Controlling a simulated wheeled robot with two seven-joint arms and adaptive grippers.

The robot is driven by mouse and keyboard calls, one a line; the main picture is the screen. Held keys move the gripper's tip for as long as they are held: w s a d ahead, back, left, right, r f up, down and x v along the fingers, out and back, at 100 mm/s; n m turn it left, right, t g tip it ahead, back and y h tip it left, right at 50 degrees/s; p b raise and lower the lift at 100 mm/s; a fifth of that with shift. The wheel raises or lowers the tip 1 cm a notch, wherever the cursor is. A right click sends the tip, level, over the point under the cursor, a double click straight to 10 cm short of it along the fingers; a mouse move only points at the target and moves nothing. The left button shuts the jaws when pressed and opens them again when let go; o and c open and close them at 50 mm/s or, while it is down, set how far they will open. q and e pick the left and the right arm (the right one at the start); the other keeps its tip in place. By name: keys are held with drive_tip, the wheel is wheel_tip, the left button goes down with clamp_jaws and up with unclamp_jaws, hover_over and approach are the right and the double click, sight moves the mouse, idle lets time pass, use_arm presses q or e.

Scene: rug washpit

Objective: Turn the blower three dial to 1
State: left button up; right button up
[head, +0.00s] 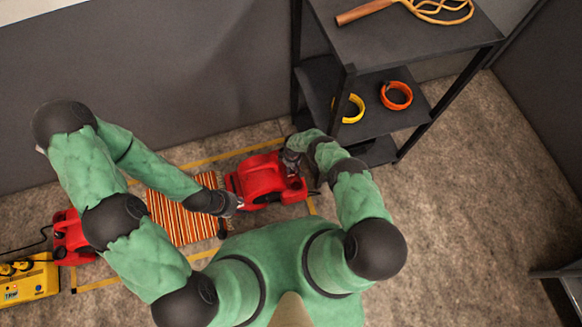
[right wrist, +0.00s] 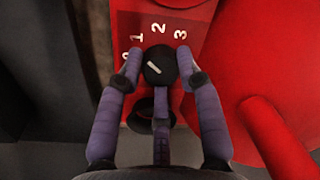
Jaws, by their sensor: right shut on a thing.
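A red blower (head: 262,178) stands on the floor by the shelf, below my arms in the head view. In the right wrist view its red panel (right wrist: 205,18) carries the white marks 0, 1, 2 and 3 around a black dial (right wrist: 158,62).
An orange striped rug (head: 182,218) lies left of the blower. Another red blower (head: 70,236) and a yellow unit (head: 32,281) are further left. A dark shelf (head: 408,38) holds a rug beater (head: 440,10), a yellow ring (head: 354,108) and an orange ring (head: 396,95).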

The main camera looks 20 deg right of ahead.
drive_tip(key=shift+w, duration=0.2)
drive_tip(key=o, duration=1.2)
drive_tip(key=shift+a, duration=0.1)
drive_tip(key=shift+c, duration=0.2)
drive_tip(key=shift+s, duration=0.1)
drive_tip(key=shift+w+d+r, duration=0.1)
drive_tip(key=shift+d+r, duration=0.05)
drive_tip(key=shift+r, duration=1.7)
drive_tip(key=shift+w+d+r, duration=0.1)
drive_tip(key=shift+r, duration=1.75)
